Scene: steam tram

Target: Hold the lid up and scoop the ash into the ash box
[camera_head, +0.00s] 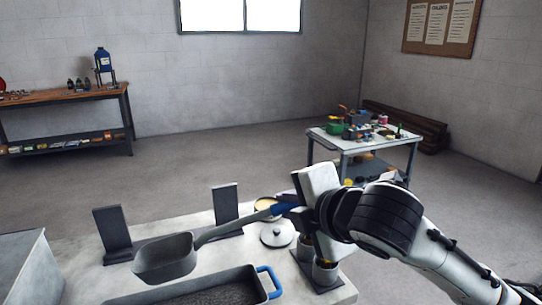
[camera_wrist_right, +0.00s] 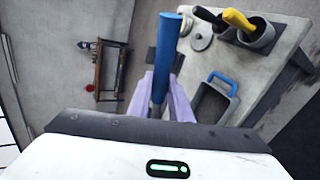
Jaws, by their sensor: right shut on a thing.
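My right gripper (camera_head: 290,207) is shut on the blue handle of a grey scoop (camera_head: 165,260). The scoop is held above the pale table, its bowl pointing left; whether it holds ash I cannot tell. In the right wrist view the blue handle (camera_wrist_right: 168,55) passes between the pale fingers (camera_wrist_right: 165,98). Below the scoop is a dark tray (camera_head: 268,284) with a blue handle, holding dark grey ash-like material (camera_head: 225,294). A round pale lid with a knob (camera_head: 277,234) lies on the table behind. My left gripper is not in view. I cannot tell which container is the ash box.
Two dark upright plates (camera_head: 113,232) (camera_head: 226,205) stand on the table behind the scoop. A grey block (camera_head: 25,265) is at left. A cart (camera_head: 365,141) stands farther back.

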